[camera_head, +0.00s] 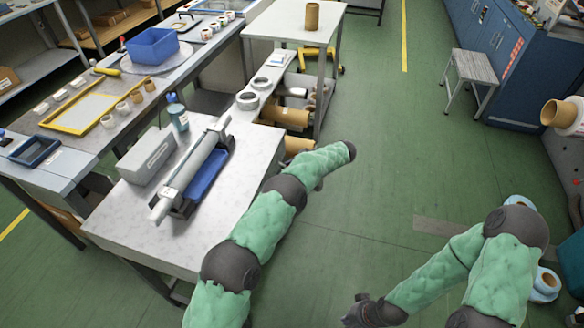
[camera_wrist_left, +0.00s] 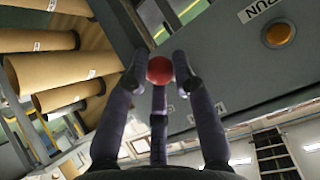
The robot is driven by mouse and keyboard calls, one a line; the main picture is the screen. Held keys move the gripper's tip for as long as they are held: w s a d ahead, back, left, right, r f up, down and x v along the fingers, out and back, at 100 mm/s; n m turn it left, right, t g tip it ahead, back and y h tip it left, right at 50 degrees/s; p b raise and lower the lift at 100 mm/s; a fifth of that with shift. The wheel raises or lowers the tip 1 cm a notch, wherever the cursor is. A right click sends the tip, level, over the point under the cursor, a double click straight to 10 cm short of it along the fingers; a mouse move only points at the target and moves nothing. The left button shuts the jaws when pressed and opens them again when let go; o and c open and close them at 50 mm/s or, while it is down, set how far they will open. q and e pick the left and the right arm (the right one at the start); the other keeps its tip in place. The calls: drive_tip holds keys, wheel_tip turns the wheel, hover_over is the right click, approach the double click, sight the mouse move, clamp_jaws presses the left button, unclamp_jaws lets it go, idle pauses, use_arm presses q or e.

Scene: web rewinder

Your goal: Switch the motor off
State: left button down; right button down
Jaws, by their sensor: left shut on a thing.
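A round red knob (camera_wrist_left: 159,71) shows in the left wrist view in front of a dark grey panel (camera_wrist_left: 225,65). My left gripper (camera_wrist_left: 160,78) is shut on this red knob, its fingers around it. I cannot pick out the red knob in the head view. My right gripper (camera_head: 367,313) hangs low at the bottom of the head view, away from the table, and I cannot tell its opening.
An amber button (camera_wrist_left: 280,35) sits by a "RUN" label. Brown cardboard rolls (camera_wrist_left: 65,70) lie at its left. A white table (camera_head: 225,225) carries a roller device (camera_head: 192,165). A grey stool (camera_head: 472,72) stands at the back right. The green floor between is clear.

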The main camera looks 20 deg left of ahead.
use_arm(q)
drive_tip(key=shift+s+f+y, duration=0.1)
drive_tip(key=shift+f+y, duration=0.4)
drive_tip(key=c, duration=1)
unclamp_jaws()
drive_tip(key=shift+r, duration=0.1)
drive_tip(key=v, duration=1.2)
